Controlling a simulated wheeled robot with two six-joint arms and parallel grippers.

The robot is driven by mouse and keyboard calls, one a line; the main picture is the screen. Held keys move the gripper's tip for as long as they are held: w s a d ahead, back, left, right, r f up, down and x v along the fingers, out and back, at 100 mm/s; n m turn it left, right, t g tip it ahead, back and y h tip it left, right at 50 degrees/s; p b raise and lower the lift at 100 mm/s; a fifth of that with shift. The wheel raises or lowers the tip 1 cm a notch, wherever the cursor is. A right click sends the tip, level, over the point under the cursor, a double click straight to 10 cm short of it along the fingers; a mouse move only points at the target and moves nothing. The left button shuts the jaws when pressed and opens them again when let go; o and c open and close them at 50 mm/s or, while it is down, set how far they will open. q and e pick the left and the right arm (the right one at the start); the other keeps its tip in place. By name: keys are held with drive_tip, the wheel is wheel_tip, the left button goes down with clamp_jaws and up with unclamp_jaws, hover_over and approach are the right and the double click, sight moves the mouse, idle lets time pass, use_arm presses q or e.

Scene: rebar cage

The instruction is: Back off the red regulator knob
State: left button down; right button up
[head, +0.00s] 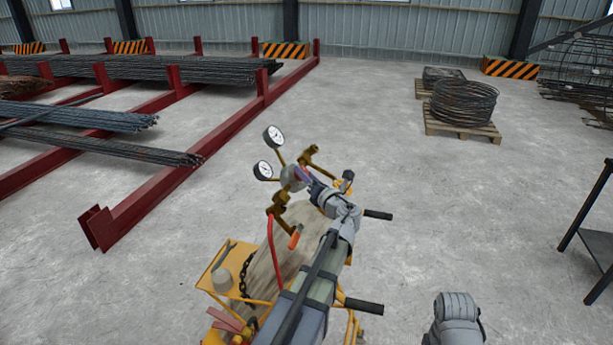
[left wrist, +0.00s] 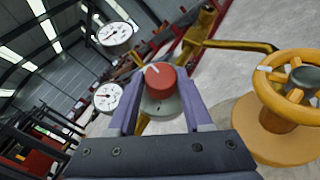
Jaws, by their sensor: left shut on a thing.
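The red regulator knob (left wrist: 160,75) is in the middle of the left wrist view, with a white mark on its face pointing up and left. It sits on a grey regulator body (left wrist: 162,104). My left gripper (left wrist: 160,84) has its purple fingers on both sides of the knob and is shut on it. In the head view my left gripper (head: 307,180) reaches the regulator (head: 291,178) and mostly hides the knob. Two round white gauges, an upper one (head: 273,136) and a lower one (head: 263,170), stand beside it. My right gripper is not in view.
A yellow valve handwheel (left wrist: 292,88) is close at the right in the left wrist view. A yellow cart (head: 216,268) with a chain (head: 247,272) and a red hose (head: 270,245) is below the regulator.

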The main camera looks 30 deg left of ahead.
use_arm(q)
drive_tip(key=n+g+y+b, duration=0.1)
drive_tip(key=n, duration=0.1)
drive_tip(key=n+g+y+b, duration=0.3)
drive_tip(key=n, duration=0.1)
drive_tip(key=shift+w+d+f+b, duration=0.15)
drive_tip(key=shift+w+f+b, duration=0.05)
drive_tip(key=shift+w+b, duration=0.1)
drive_tip(key=shift+c, duration=1.6)
unclamp_jaws()
drive_tip(key=shift+s, duration=0.1)
